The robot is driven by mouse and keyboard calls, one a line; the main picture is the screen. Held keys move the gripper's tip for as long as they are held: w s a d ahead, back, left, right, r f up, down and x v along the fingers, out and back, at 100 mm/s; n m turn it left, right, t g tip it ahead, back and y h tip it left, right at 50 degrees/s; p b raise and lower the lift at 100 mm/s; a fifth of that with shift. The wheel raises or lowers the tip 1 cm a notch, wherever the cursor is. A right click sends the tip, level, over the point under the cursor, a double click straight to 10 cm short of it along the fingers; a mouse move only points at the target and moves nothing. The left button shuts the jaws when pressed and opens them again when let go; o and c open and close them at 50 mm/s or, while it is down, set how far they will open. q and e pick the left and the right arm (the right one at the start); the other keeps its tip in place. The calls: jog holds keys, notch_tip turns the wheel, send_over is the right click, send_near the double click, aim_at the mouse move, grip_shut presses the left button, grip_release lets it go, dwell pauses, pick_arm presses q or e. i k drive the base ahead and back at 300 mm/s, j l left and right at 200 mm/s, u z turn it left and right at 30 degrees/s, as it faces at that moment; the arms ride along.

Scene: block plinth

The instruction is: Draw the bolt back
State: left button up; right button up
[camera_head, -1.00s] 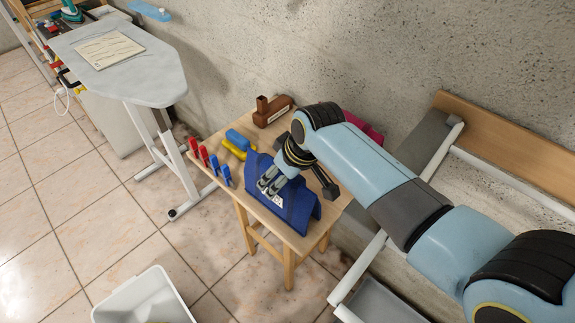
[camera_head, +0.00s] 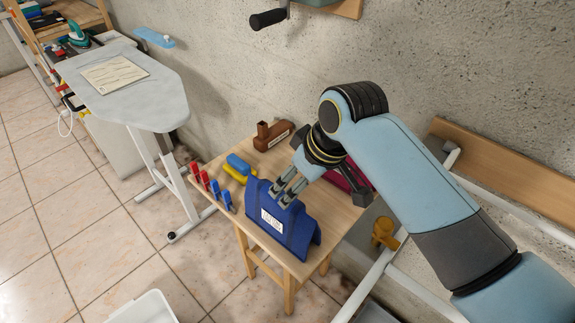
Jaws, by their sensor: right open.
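A blue block-like stand (camera_head: 300,232) with sloping sides and a white label (camera_head: 271,220) stands on the small wooden table. I cannot make out a bolt for sure. My right gripper (camera_head: 283,194) comes down from the upper right, with its fingers open at the top edge of the blue stand. I cannot tell whether they touch it. No held thing shows between the fingers. My left gripper is not in view.
The wooden table (camera_head: 343,222) also holds red and blue clamps (camera_head: 215,190), a brown block (camera_head: 272,136) and a yellow tool (camera_head: 236,172). An ironing board (camera_head: 125,90) is at left. A mustard-coloured fitting (camera_head: 383,232) is at right.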

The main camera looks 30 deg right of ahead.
aim_at(383, 228)
jog(key=k+j, duration=0.1)
jog(key=j, duration=0.3)
jog(key=k+j, duration=0.1)
jog(key=j, duration=0.7)
jog(key=k, duration=0.05)
